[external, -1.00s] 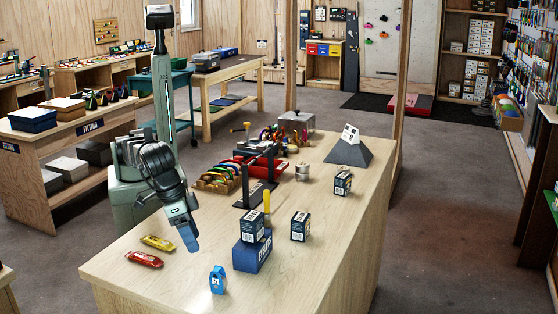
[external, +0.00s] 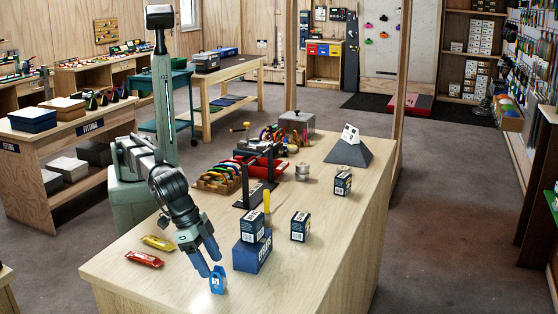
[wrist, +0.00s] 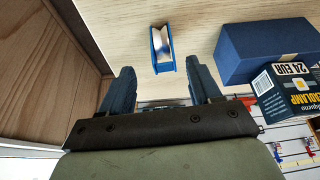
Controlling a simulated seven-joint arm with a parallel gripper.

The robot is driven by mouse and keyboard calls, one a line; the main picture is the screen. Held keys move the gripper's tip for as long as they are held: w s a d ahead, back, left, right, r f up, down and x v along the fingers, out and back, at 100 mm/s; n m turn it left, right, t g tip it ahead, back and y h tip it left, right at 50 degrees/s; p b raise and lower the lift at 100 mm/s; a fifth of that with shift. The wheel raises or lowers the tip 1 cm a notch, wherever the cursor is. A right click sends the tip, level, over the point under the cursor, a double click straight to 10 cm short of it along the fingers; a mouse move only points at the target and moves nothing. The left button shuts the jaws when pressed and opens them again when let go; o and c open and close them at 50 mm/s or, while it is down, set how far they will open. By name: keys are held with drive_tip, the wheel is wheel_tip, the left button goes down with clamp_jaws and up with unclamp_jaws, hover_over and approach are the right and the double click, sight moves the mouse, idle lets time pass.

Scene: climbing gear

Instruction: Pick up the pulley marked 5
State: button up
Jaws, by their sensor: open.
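A small blue pulley (external: 217,282) stands on the wooden counter (external: 160,285) near its front edge. I cannot read a number on it. It also shows in the wrist view (wrist: 162,49), from above, with a pale middle between two blue sides. My gripper (external: 211,271) is just above and behind the pulley, pointing down. In the wrist view my gripper (wrist: 160,80) has its two blue-grey fingers wide apart, with nothing between them. The pulley lies ahead of the fingertips, roughly centred between them but nearer the right finger.
A blue box (external: 252,256) carrying a dark headlamp carton (external: 252,225) stands close right of the pulley. A red item (external: 144,259) and a yellow item (external: 158,243) lie to the left. Another carton (external: 300,227) stands farther right. The counter's front edge is near.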

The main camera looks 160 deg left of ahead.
sight(226, 289)
drive_tip(key=shift+s+x, duration=0.2)
drive_tip(key=shift+x, duration=3.25)
drive_tip(key=shift+a, duration=0.15)
drive_tip(key=shift+c, duration=0.4)
drive_tip(key=c, duration=1)
drive_tip(key=shift+r, duration=0.1)
